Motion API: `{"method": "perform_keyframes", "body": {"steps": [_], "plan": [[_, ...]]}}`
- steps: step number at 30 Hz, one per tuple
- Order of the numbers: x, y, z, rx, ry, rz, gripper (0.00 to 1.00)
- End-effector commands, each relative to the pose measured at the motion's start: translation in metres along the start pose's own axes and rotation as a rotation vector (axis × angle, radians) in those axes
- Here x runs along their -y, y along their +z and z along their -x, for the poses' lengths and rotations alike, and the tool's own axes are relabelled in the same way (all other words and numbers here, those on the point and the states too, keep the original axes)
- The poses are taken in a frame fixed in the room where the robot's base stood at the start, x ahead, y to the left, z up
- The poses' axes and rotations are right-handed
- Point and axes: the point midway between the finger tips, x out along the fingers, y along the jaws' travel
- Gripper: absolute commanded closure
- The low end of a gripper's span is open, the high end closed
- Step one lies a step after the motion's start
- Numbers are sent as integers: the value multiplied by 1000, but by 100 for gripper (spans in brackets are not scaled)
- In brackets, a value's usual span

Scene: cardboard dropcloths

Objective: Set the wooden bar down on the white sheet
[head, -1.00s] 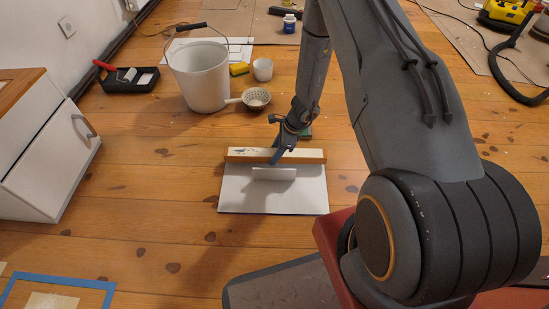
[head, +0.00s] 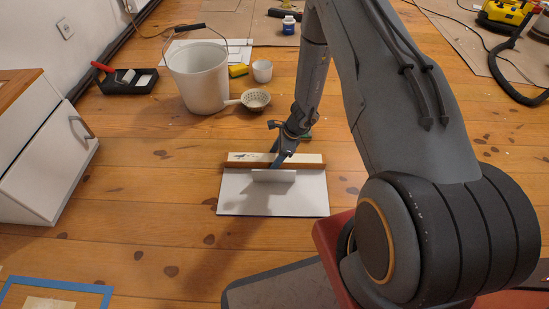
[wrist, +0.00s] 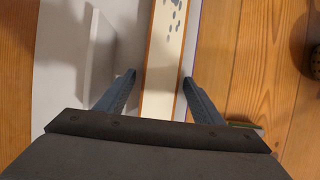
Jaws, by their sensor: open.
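The wooden bar (head: 240,159), with a pale speckled top and orange-brown sides, lies along the far edge of the white sheet (head: 240,200). A narrow strip of purple-edged sheet shows beyond the bar in the wrist view. My gripper (head: 279,159) is at the middle of the bar. In the wrist view, my gripper (wrist: 159,78) is open, with one finger on each side of the bar (wrist: 162,95). I cannot tell whether either finger touches it. The bar's far side is partly hidden in the head view.
A small white upright piece (head: 272,175) stands on the sheet just in front of the bar. A white bucket (head: 200,80), a strainer (head: 256,100), a cup (head: 262,71) and a yellow sponge (head: 238,71) stand behind. A white cabinet (head: 45,150) is at left.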

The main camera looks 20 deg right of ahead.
Motion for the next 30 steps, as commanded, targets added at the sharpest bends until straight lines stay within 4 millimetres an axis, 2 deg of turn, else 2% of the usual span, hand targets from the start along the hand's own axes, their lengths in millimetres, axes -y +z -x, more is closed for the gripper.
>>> {"method": "perform_keyframes", "body": {"steps": [5, 12, 18, 22, 27, 30], "plan": [[0, 1, 25, 0, -2, -1, 38], [0, 1, 76, 1, -2, 0, 38], [0, 1, 107, 0, -2, 1, 38], [0, 0, 118, 0, -1, 0, 38], [0, 0, 121, 0, 0, 0, 38], [0, 8, 125, 2, 2, 25, 38]]}}
